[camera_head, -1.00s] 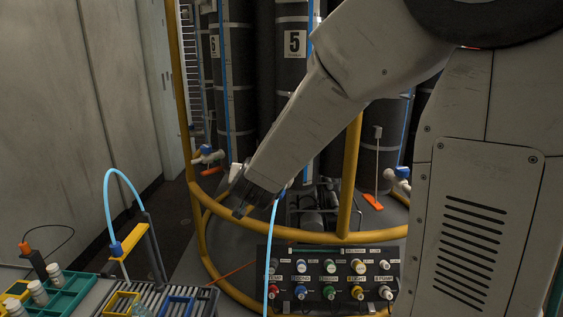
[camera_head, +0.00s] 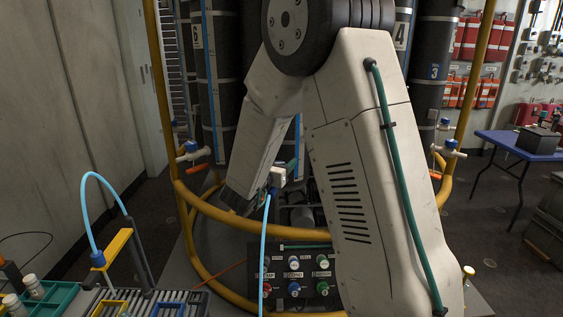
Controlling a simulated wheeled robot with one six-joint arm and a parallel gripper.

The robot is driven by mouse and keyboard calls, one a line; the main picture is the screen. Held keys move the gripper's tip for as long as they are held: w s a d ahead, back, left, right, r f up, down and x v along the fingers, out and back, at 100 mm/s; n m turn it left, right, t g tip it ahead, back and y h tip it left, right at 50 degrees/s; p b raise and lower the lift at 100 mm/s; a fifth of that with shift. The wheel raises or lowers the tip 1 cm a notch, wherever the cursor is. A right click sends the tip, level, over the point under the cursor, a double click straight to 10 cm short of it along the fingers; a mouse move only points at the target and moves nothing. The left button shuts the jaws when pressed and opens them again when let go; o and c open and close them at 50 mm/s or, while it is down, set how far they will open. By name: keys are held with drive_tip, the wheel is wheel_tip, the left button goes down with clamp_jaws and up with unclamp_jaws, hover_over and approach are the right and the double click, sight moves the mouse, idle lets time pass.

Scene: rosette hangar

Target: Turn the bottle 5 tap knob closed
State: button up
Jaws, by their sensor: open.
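The number label of bottle 5 does not show; my arm covers the middle of the rack. A white and blue tap fitting (camera_head: 277,178) shows just right of my gripper, with a light-blue hose (camera_head: 265,230) hanging below it. It may be the bottle 5 tap, but I cannot confirm it, and its knob's angle is unclear. My gripper (camera_head: 238,201) points down and left at the end of my arm, beside the fitting. Its dark end shows open, with the fingertips hard to make out. I cannot tell whether it touches anything.
A yellow tubular frame (camera_head: 222,213) rings the dark bottles. Bottle 6 (camera_head: 199,80) stands left and bottle 4 (camera_head: 402,30) right, with side taps (camera_head: 190,151). A control panel (camera_head: 283,268) sits below. A rack with trays (camera_head: 60,298) stands front left; a blue table (camera_head: 520,146) is right.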

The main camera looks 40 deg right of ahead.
drive_tip(key=shift+w+d, duration=0.2)
drive_tip(key=shift+d, duration=0.2)
drive_tip(key=c, duration=1)
drive_tip(key=shift+s+m+g+h, duration=0.1)
drive_tip(key=shift+m+g+h, duration=0.5)
drive_tip(key=shift+m+g, duration=0.65)
drive_tip(key=shift+s+d+m+g+h, duration=0.2)
drive_tip(key=shift+m+g, duration=0.35)
drive_tip(key=shift+g, duration=0.6)
drive_tip(key=shift+s+a+m+g+h, duration=0.1)
drive_tip(key=shift+m+g+h, duration=0.3)
drive_tip(key=shift+g, duration=0.7)
drive_tip(key=o, duration=1)
